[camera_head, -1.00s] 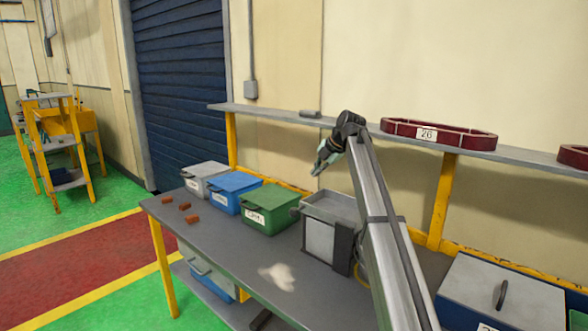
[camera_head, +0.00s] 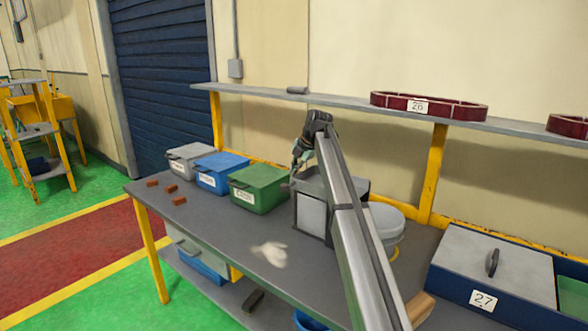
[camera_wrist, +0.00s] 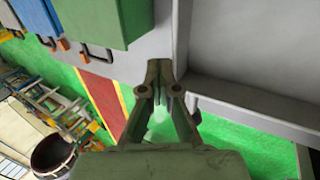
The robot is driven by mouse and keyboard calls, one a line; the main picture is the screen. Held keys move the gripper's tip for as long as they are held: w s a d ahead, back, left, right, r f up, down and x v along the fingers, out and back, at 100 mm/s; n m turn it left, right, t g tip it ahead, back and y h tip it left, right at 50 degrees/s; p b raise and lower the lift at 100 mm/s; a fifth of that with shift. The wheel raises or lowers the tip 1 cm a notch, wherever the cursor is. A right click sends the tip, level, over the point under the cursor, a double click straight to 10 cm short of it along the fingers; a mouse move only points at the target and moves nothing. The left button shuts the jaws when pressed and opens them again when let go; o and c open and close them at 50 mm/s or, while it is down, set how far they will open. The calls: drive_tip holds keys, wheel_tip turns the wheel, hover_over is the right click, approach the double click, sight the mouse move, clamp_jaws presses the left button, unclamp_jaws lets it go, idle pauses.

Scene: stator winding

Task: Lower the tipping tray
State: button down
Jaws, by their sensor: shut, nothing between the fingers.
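A grey open-topped box with a pale front panel (camera_head: 311,214) stands on the bench, right of the green bin; it looks like the tipping tray. Its top is partly hidden behind my arm, so I cannot tell its tilt. My gripper (camera_head: 297,163) points down by the box's upper left edge, near the green bin. I cannot tell whether it touches the box. In the wrist view my gripper (camera_wrist: 163,68) is shut with its fingertips together and nothing between them, beside a grey wall and edge (camera_wrist: 235,108).
Grey (camera_head: 188,157), blue (camera_head: 220,172) and green (camera_head: 260,187) lidded bins stand left of the box. Several small brown blocks (camera_head: 178,200) lie on the bench (camera_head: 215,228). A shelf (camera_head: 345,108) runs above. A white bucket (camera_head: 387,222) stands right of the box.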

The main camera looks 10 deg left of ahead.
drive_tip(key=shift+f, duration=0.4)
wheel_tip(320, 180, up, 14)
drive_tip(key=shift+a, duration=0.2)
idle(0.4)
